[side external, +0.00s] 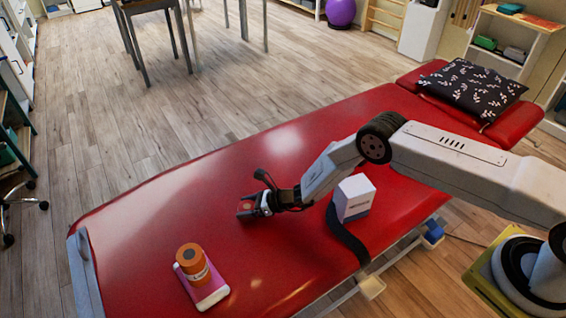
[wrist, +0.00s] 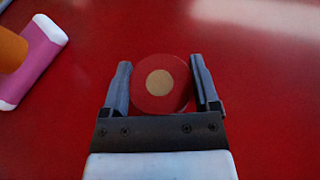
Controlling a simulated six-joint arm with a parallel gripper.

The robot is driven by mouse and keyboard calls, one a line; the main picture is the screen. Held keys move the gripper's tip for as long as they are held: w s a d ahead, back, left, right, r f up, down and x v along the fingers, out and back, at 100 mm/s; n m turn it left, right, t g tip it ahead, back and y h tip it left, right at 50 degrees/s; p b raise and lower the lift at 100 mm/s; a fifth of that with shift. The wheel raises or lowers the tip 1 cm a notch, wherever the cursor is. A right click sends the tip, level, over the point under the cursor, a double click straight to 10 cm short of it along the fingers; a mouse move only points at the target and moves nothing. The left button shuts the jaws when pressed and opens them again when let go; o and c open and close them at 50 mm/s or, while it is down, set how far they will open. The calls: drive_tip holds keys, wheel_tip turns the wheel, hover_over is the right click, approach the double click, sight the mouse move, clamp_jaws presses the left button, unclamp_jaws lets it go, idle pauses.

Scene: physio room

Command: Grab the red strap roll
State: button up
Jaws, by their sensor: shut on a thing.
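The red strap roll (wrist: 177,100) is a round dark red roll with a tan centre. In the wrist view it sits between the two fingers of my gripper (wrist: 166,88), which is shut on it. In the side view my gripper (side external: 249,206) is low over the red treatment table, and the red strap roll (side external: 246,212) shows at its fingertips, partly hidden by the fingers. I cannot tell whether the roll touches the table.
The table's middle left is clear.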

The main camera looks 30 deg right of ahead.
drive_tip(key=shift+r, duration=0.15)
drive_tip(key=shift+r, duration=0.8)
drive_tip(key=s+d+r, duration=0.4)
drive_tip(key=s+r, duration=0.7)
drive_tip(key=s, duration=0.2)
drive_tip(key=shift+s+d, duration=0.15)
drive_tip(key=shift+d, duration=0.05)
idle(0.5)
